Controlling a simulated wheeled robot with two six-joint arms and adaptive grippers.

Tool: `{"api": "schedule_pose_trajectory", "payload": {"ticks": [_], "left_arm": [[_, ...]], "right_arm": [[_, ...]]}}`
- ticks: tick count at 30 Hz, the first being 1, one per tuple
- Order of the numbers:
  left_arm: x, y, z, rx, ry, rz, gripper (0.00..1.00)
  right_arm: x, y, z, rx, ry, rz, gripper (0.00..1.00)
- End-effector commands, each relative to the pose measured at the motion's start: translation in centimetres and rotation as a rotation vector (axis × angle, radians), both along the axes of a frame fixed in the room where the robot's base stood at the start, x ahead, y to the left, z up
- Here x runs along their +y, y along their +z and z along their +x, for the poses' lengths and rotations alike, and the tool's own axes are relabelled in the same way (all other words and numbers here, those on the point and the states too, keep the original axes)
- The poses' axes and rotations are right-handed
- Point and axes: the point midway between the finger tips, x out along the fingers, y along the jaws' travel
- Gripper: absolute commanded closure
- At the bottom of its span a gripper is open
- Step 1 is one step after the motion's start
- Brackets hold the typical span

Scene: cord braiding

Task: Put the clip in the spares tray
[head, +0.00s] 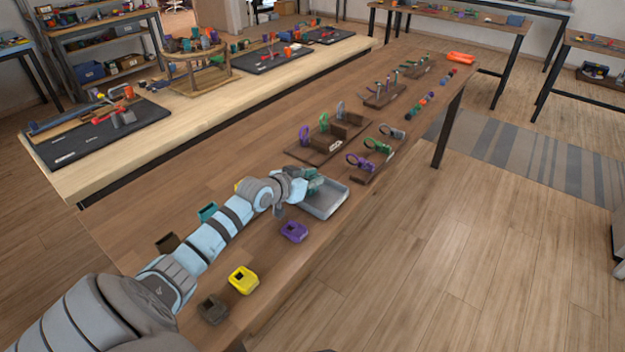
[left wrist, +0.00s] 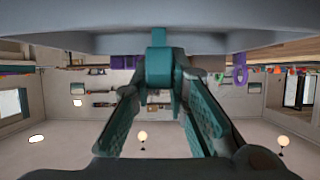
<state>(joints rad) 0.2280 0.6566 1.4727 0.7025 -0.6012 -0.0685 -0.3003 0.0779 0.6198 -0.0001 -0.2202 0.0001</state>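The grey spares tray (head: 327,209) lies on the long brown table, near its right edge. My left gripper (head: 313,184) is at the tray's far left side, low over it. In the left wrist view, which is upside down, a teal clip (left wrist: 158,68) is between the two teal fingers (left wrist: 160,85). A gap shows between the left finger and the clip, so the fingers look open around it. A grey band along the top looks like the tray (left wrist: 80,40). In the head view I cannot separate the clip from the fingers. My right gripper is out of view.
Purple (head: 294,231), yellow (head: 243,279) and dark brown (head: 213,309) blocks lie nearer along the table. Brown (head: 168,243) and teal (head: 208,212) blocks stand behind my arm. Racks with coloured rings (head: 330,138) stand beyond the tray.

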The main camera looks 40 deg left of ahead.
Motion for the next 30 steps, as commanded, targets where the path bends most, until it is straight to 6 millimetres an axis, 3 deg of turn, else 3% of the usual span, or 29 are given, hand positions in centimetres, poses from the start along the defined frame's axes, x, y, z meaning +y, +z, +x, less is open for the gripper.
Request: {"api": "schedule_pose_trajectory", "payload": {"ticks": [1, 3, 14, 20, 27, 30], "left_arm": [[0.0, 0.0, 0.0, 0.0, 0.0, 0.0, 0.76], [0.0, 0.0, 0.0, 0.0, 0.0, 0.0, 0.66], [0.0, 0.5, -0.1, 0.001, 0.0, 0.001, 0.66], [0.0, 2.2, -3.4, 0.004, -0.002, 0.007, 0.66], [-0.2, 5.3, -9.0, 0.006, -0.003, 0.006, 0.66], [-0.2, 5.8, -10.3, 0.004, -0.001, 0.005, 0.66]], "right_arm": [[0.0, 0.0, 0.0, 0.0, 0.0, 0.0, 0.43], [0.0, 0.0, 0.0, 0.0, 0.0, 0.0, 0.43], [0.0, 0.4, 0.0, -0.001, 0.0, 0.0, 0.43], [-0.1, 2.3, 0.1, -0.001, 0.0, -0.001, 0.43], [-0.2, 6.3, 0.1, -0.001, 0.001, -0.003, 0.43], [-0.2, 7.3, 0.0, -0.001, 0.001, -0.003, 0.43]]}}
